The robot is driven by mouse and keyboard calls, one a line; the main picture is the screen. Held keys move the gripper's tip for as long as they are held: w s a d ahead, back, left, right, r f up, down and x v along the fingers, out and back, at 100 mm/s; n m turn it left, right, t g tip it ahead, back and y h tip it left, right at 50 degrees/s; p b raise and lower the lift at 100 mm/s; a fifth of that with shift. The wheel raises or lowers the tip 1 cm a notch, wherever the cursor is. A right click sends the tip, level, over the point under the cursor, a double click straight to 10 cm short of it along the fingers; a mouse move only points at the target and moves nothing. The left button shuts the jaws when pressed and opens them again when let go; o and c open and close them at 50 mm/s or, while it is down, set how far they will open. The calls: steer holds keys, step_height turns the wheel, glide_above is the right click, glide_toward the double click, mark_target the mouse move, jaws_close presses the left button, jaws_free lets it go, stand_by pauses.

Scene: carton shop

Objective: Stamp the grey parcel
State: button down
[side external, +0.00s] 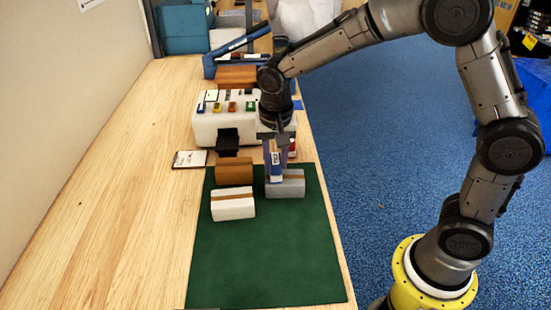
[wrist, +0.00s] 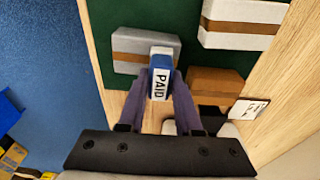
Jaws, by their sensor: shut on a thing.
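The grey parcel (side external: 290,188) with a brown band lies at the far right of the green mat (side external: 265,265). It also shows in the wrist view (wrist: 128,48). My gripper (side external: 275,166) points down over this parcel and is shut on a blue stamp (side external: 276,172) with a white label. In the wrist view the label on the stamp (wrist: 160,83) reads PAID. The stamp's lower end is at the top of the grey parcel; I cannot tell whether they touch.
A brown parcel (side external: 233,172) and a white parcel (side external: 233,207) lie to the left on the mat. Behind stands a white unit (side external: 212,127) with small coloured items on top. A red item (side external: 292,146) is close behind my gripper. The front mat is clear.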

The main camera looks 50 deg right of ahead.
steer(key=shift+r, duration=3.5)
